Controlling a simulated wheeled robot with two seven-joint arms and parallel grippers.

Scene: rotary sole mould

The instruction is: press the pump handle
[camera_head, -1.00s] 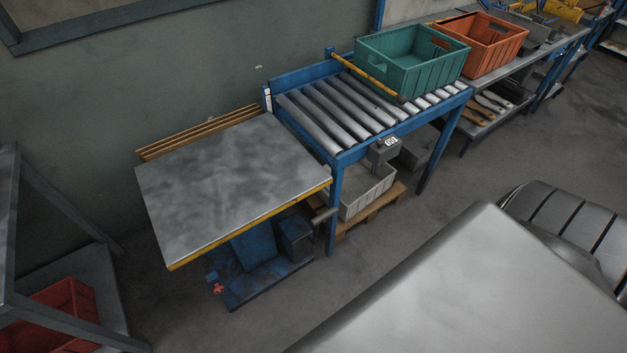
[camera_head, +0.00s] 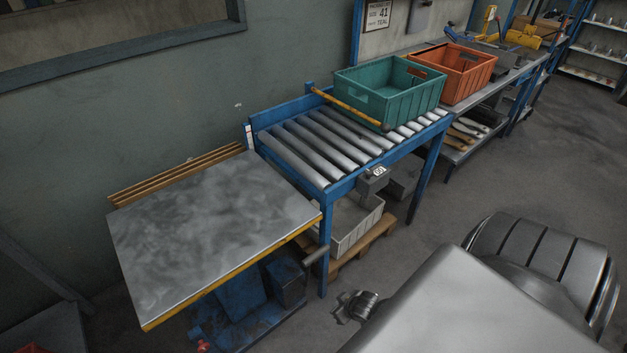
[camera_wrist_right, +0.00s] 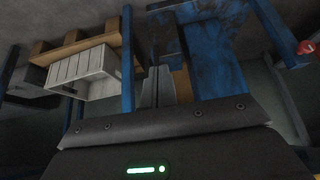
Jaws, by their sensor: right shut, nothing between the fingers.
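The pump handle (camera_head: 316,255) is a short dark grey bar sticking out on the right side of the lift table (camera_head: 215,230), beside a blue leg of the roller conveyor. The lift table has a grey top with a yellow edge, and a blue base (camera_head: 240,300) below. My right gripper (camera_head: 345,306) is below and to the right of the handle in the head view, apart from it in the picture. In the right wrist view its fingers (camera_wrist_right: 158,88) are together and empty, pointing at the blue base (camera_wrist_right: 213,55). I cannot make out the handle there. My left gripper is not in view.
The roller conveyor (camera_head: 320,150) carries a teal crate (camera_head: 400,105), with an orange crate (camera_head: 465,80) behind. Under it a light grey crate (camera_head: 357,233) stands on a wooden pallet (camera_head: 370,245). The conveyor's blue leg (camera_head: 324,270) is close to the handle. Open floor (camera_head: 440,210) lies to the right.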

